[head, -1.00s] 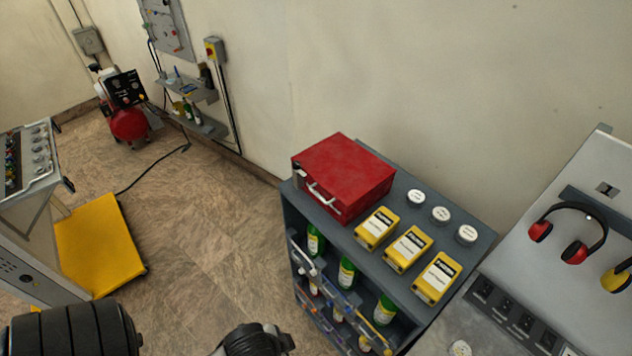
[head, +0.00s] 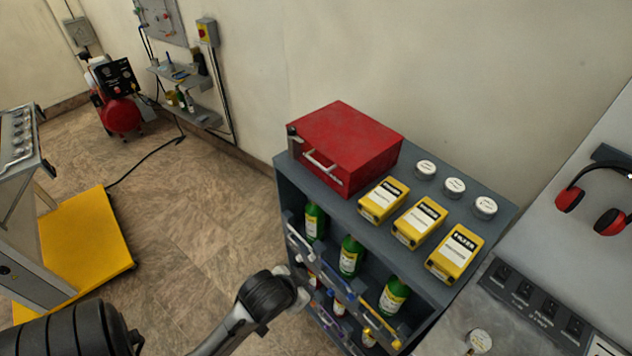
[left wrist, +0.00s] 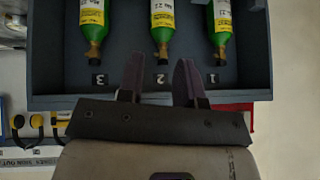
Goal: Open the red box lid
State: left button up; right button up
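The red box (head: 345,145) sits on the back left of the grey shelf unit's top (head: 425,290). Its lid is shut, and a silver handle (head: 322,163) runs along its front. In the left wrist view, my left gripper (left wrist: 158,75) has two dark fingers apart with nothing between them. It is in front of the shelf unit, near a row of green bottles (left wrist: 162,28). A red strip (left wrist: 235,108) behind it may be the box. My left arm shows low in the head view, but its gripper cannot be made out there. My right gripper is not in view.
Several yellow filter boxes (head: 383,201) and white round tins (head: 455,187) stand right of the box. A workbench (head: 555,260) with ear defenders (head: 597,197) is at the right. A yellow platform (head: 88,240) is at the left. The floor (head: 185,220) between is clear.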

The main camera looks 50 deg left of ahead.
pick_arm(q)
jog(key=w+a+f+t+y+b, duration=0.1)
jog(key=w+a+b, duration=0.1)
jog(key=a, duration=0.2)
jog(key=m+t+y, duration=0.6)
jog(key=m+t, duration=0.4)
jog(key=m, duration=0.2)
send_near(316, 162)
jog(key=p+x, duration=0.2)
jog(key=x, duration=0.6)
jog(key=shift+w+a+f, duration=0.1)
jog(key=shift+w, duration=0.15)
jog(key=shift+w+a, duration=0.35)
jog(key=shift+w, duration=0.3)
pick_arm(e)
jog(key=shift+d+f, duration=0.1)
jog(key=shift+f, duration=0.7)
